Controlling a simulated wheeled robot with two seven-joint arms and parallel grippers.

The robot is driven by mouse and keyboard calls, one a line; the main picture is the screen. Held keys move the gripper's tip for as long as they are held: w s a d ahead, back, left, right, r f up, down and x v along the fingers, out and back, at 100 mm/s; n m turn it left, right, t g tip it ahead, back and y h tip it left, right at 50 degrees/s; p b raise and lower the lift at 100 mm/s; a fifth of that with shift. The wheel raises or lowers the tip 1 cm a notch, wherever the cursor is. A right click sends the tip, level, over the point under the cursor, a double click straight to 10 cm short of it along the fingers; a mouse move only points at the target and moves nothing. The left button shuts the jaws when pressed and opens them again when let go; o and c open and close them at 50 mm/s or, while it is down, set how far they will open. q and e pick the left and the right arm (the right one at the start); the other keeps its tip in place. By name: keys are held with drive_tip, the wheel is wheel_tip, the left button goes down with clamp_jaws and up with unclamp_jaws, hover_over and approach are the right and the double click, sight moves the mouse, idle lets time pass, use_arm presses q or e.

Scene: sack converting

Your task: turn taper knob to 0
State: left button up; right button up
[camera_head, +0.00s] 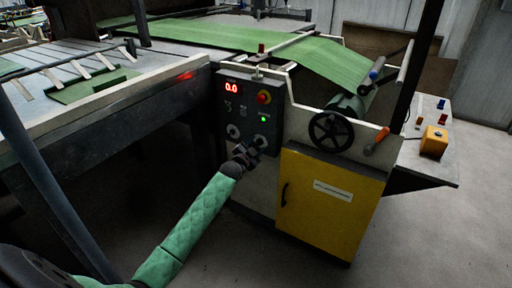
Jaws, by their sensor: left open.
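The dark control panel (248,112) is on the end of the machine. Its red display (231,87) reads 0.0. My left arm has a green padded sleeve. My right gripper is not in view.
A black handwheel (332,132) and a yellow cabinet door (327,203) are to the right. The grey machine bed (110,125) extends left. Open floor lies in front.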

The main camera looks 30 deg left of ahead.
use_arm(q)
drive_tip(key=shift+w, duration=0.2)
drive_tip(key=c, duration=1)
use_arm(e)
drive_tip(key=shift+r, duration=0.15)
use_arm(q)
drive_tip(key=shift+r+n+p, duration=0.15)
drive_tip(key=shift+n+p, duration=0.55)
drive_tip(key=shift+p, duration=0.25)
drive_tip(key=shift+n+p, duration=1.95)
drive_tip(key=shift+n, duration=0.25)
drive_tip(key=n+p, duration=0.2)
drive_tip(key=n, duration=0.2)
drive_tip(key=shift+a+n+g+p, duration=0.1)
drive_tip(key=shift+n+g+p, duration=0.2)
drive_tip(key=shift+n+h, duration=0.3)
drive_tip(key=shift+n, duration=0.4)
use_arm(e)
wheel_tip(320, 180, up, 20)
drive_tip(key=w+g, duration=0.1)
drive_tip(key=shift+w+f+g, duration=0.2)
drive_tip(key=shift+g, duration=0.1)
